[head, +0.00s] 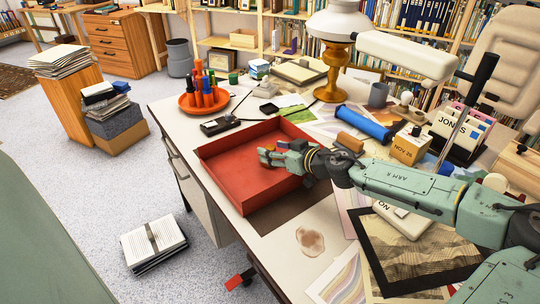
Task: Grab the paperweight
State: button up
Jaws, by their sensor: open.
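My gripper (270,155) reaches in from the right and is over the red tray (235,183) on the desk. Its fingers point left and are open, with nothing seen between them. I cannot tell for certain which thing is the paperweight. A flat, pale brown, rounded piece (310,241) lies on the desk in front of the tray; it may be a stone slice or a mark. A small rounded knob-like object (406,98) stands at the back right, behind my arm. Part of the tray's right side is hidden by my gripper.
A blue roll (362,124), an orange-brown block calendar (409,146) and a lamp (333,85) stand behind my arm. A red pen holder (203,100) is at the back left. Prints (412,255) cover the front right. The desk's left edge runs beside the tray.

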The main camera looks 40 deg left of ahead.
jog(key=shift+c, duration=0.2)
grip_shut()
dwell(0.5)
